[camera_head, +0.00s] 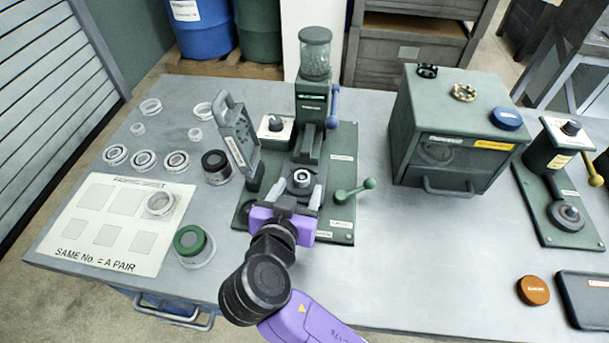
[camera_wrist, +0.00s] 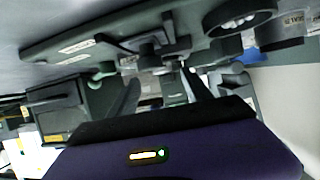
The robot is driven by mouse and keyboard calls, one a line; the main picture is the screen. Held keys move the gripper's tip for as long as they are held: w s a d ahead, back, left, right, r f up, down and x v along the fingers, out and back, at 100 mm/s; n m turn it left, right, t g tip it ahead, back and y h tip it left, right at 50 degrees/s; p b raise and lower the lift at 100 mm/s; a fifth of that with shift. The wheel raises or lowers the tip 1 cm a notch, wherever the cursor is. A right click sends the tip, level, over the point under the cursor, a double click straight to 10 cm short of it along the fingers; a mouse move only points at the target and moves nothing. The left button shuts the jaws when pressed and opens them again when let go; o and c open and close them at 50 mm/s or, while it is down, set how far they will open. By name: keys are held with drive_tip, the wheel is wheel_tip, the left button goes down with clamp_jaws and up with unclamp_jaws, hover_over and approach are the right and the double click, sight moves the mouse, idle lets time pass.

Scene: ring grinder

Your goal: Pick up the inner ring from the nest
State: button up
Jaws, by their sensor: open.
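A small light ring (camera_head: 301,179), which I take for the inner ring, sits in the nest on the green machine (camera_head: 341,211). My gripper (camera_head: 293,190) comes in from the front with its purple body low over the machine's front edge. Its two grey fingers are apart, one on each side of the ring in the head view. I cannot tell whether they touch it. The wrist view is tilted and shows the two open fingers (camera_wrist: 163,92) with dark machine parts beyond. I cannot make out the ring there.
A green lever with a knob (camera_head: 368,183) is right of the nest, and a tilted green plate (camera_head: 236,132) stands left. Behind rises a column with a clear jar (camera_head: 315,55). Loose rings (camera_head: 144,160) and a white card (camera_head: 104,225) lie left. A green box (camera_head: 455,130) stands right.

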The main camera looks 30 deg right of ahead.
sight(304, 173)
drive_tip(key=shift+p+x, duration=0.5)
drive_tip(key=shift+x, duration=1.75)
drive_tip(key=shift+w+a+r, duration=0.1)
drive_tip(key=shift+w+r, duration=0.05)
drive_tip(key=shift+w, duration=0.05)
clamp_jaws()
